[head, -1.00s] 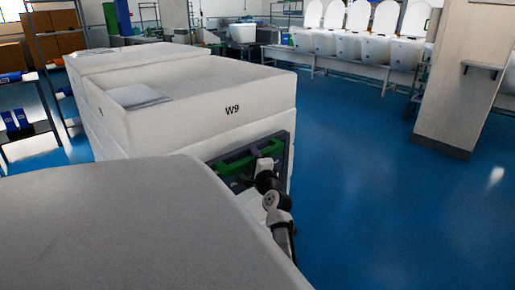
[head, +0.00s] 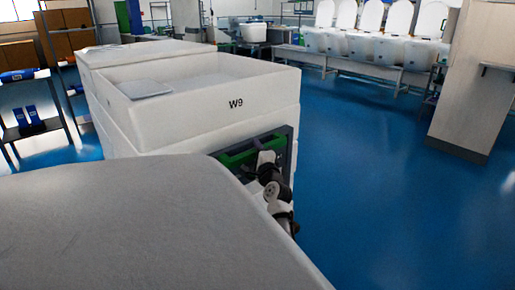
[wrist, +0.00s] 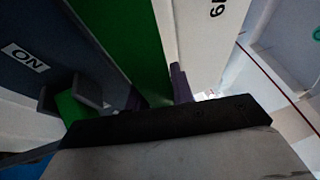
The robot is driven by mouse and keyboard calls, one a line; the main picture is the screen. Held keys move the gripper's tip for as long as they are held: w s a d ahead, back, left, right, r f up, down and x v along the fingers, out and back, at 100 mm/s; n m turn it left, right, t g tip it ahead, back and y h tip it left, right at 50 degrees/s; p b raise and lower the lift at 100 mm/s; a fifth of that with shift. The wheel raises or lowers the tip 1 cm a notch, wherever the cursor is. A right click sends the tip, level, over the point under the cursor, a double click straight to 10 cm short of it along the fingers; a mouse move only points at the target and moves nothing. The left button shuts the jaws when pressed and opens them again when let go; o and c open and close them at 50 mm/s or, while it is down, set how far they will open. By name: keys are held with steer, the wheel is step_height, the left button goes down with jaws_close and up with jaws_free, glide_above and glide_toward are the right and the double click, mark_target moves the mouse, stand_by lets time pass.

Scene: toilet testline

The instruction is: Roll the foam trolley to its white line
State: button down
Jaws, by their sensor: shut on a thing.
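The foam trolley, a tall stack of white foam blocks marked W9 (head: 255,122), stands ahead in the head view. On its near end is a dark frame with a green handle bar (head: 238,157). My gripper (head: 264,160) is at this bar, at the trolley's right side. In the wrist view the green bar (wrist: 125,40) runs down between my gripper's purple fingers (wrist: 160,92), which are shut on it. The contact is partly hidden by the dark gripper body. I cannot make out the white line in either view.
Open blue floor (head: 365,185) lies right of the trolley. A pale pillar (head: 472,90) stands at the right, and a bench with toilets (head: 365,65) at the back. A shelf rack (head: 65,40) and blue items (head: 30,115) are on the left.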

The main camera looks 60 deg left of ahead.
steer(key=c, duration=1.2)
jaws_free()
steer(key=shift+s+a+f, duration=0.3)
steer(key=shift+s+f, duration=0.15)
steer(key=shift+s, duration=0.25)
steer(key=shift+w+d+r, duration=0.15)
steer(key=shift+w+r, duration=0.05)
steer(key=shift+w, duration=0.05)
steer(key=v, duration=1.3)
steer(key=shift+d, duration=0.25)
steer(key=shift+f, duration=0.1)
